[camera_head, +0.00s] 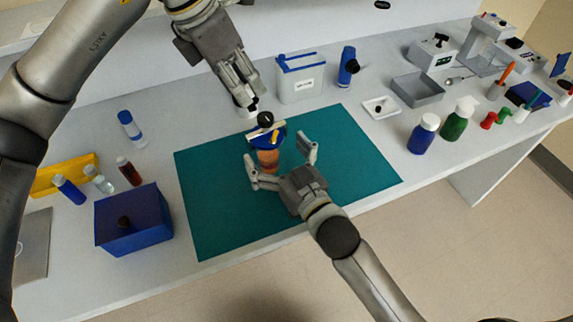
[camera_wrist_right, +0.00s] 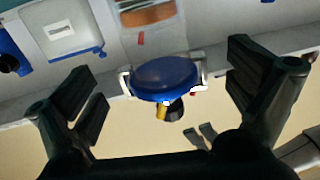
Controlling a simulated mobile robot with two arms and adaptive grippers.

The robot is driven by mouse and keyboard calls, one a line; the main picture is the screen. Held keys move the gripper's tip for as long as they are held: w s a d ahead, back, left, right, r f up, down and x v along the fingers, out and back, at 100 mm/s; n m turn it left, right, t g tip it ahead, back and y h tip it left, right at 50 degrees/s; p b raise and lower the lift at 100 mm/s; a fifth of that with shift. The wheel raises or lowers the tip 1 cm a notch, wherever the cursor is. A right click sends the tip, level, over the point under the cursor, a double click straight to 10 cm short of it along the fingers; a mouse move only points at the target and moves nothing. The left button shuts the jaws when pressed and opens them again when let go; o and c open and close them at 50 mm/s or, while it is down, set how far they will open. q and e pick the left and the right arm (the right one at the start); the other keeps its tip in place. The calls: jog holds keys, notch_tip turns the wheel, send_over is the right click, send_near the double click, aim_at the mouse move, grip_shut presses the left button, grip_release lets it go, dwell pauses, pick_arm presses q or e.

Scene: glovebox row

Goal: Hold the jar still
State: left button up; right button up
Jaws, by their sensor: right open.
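The jar (camera_head: 268,158) stands on the teal mat with orange contents and a blue clip lid (camera_head: 279,134) with a dark knob on top. In the right wrist view the blue lid (camera_wrist_right: 165,76) shows large, with the jar body (camera_wrist_right: 148,16) beyond it. My right gripper (camera_head: 278,152) is open, its fingers on either side of the jar; the wrist view shows gaps between both fingers and the lid. My left gripper (camera_head: 246,104) is above and behind the jar, fingers pointing down; whether it is open or shut is unclear.
The teal mat (camera_head: 215,215) is mostly clear. A blue box (camera_head: 133,222) and several small bottles stand left. A white tub (camera_head: 300,80) with blue trim and a blue bottle (camera_head: 347,67) stand behind. A white dish (camera_head: 381,107) and a blue bottle (camera_head: 423,135) are right.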

jog(key=shift+x, duration=1.9)
jog(key=shift+c, duration=0.3)
jog(key=c, duration=1.1)
jog(key=shift+c, duration=0.2)
